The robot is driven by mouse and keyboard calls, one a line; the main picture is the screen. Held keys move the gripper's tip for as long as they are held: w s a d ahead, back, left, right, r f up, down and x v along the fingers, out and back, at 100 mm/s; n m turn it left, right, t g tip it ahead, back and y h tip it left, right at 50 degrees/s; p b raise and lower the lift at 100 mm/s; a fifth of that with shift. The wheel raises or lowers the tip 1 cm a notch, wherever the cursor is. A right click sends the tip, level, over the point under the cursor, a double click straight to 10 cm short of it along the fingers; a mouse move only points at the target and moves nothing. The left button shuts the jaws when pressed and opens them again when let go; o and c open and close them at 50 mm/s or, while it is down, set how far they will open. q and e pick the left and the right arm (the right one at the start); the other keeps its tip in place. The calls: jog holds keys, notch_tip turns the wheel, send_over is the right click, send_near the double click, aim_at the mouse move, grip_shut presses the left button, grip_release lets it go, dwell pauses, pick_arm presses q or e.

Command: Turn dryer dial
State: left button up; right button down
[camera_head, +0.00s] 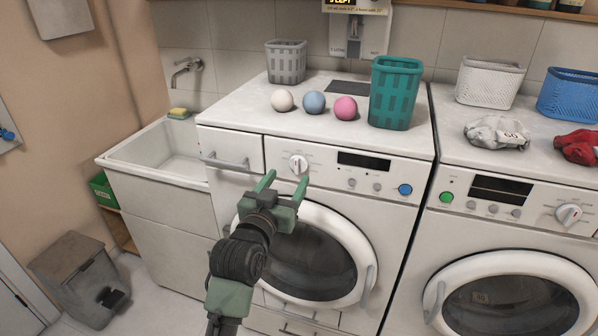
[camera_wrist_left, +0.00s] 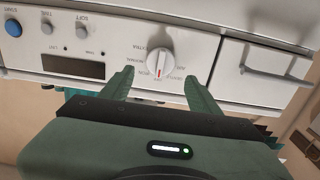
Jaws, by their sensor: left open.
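A white round dial (camera_head: 298,163) with a raised grip bar sits on the front panel of the left white machine (camera_head: 330,146). In the left wrist view the dial (camera_wrist_left: 158,57) shows a ring of small words, including what looks like NORMAL and EXTRA, and a red mark at its lower edge. My left gripper (camera_head: 286,181) is open and empty, in front of the panel. In the wrist view its green fingers (camera_wrist_left: 159,78) point at the dial, one on each side, with the dial just beyond the tips. Contact cannot be seen. My right gripper is out of view.
A second machine (camera_head: 463,184) with its own dial (camera_head: 568,213) stands at right. A drawer handle (camera_head: 224,161) sticks out left of the dial, beside a sink (camera_head: 150,150). Three balls and a teal basket (camera_head: 394,92) stand on top. The round door (camera_head: 318,256) is closed below.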

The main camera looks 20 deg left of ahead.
aim_at(296, 166)
pick_arm(q)
jog(key=shift+w+p, duration=0.3)
jog(key=shift+w, duration=2.5)
jog(key=c, duration=1.3)
